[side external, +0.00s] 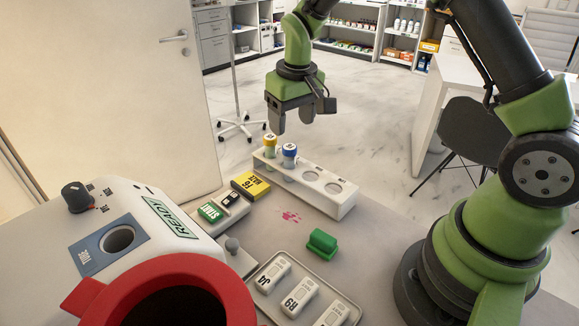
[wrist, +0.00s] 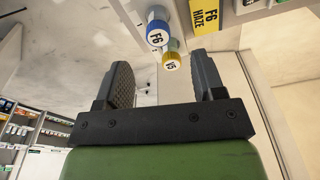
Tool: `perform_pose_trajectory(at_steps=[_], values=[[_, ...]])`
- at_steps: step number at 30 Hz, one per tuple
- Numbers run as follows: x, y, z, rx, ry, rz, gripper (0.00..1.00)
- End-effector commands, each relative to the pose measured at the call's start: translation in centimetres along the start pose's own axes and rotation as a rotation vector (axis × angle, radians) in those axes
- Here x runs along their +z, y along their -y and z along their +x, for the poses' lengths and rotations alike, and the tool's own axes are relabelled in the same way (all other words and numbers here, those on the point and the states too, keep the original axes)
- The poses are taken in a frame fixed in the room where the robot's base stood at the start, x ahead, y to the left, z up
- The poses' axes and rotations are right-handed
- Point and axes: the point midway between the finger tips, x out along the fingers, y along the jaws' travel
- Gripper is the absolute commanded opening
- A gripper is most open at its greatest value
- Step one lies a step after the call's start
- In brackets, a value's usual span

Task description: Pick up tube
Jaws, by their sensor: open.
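Two capped tubes stand in a white rack (side external: 330,207) in the side view. The yellow-capped tube (side external: 269,145) is at the rack's left end, and the blue-capped tube (side external: 289,155) is beside it. In the wrist view the yellow cap, marked V5 (wrist: 171,62), shows between my fingers, and the blue cap, marked F6 (wrist: 157,33), is just above and left of it. My gripper (side external: 292,122) is open and empty, above and behind the rack's tube end. It also shows in the wrist view (wrist: 164,80).
A white machine (side external: 180,225) with a red ring (side external: 237,290) and a tube port (side external: 118,240) stands left. A yellow block (side external: 250,185), a green START button (side external: 211,212), a green block (side external: 321,244) and a tray of white cartridges (side external: 268,262) are nearby. Two rack holes are empty.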

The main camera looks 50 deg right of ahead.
Motion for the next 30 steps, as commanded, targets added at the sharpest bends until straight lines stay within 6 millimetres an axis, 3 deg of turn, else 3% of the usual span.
perform_pose_trajectory(at_steps=[3, 11, 18, 27, 28, 30], values=[[0.1, 0.0, 2.0, 0.000, 0.005, 0.000, 0.63], [0.0, -0.1, 4.4, 0.000, 0.004, 0.002, 0.63], [-0.1, -0.3, 7.9, 0.000, 0.003, 0.002, 0.63], [-0.2, -0.3, 8.5, 0.001, -0.001, 0.002, 0.63], [-0.2, -0.3, 8.5, 0.001, -0.001, 0.002, 0.60], [-0.2, -0.3, 8.5, 0.001, 0.000, 0.002, 0.44]])
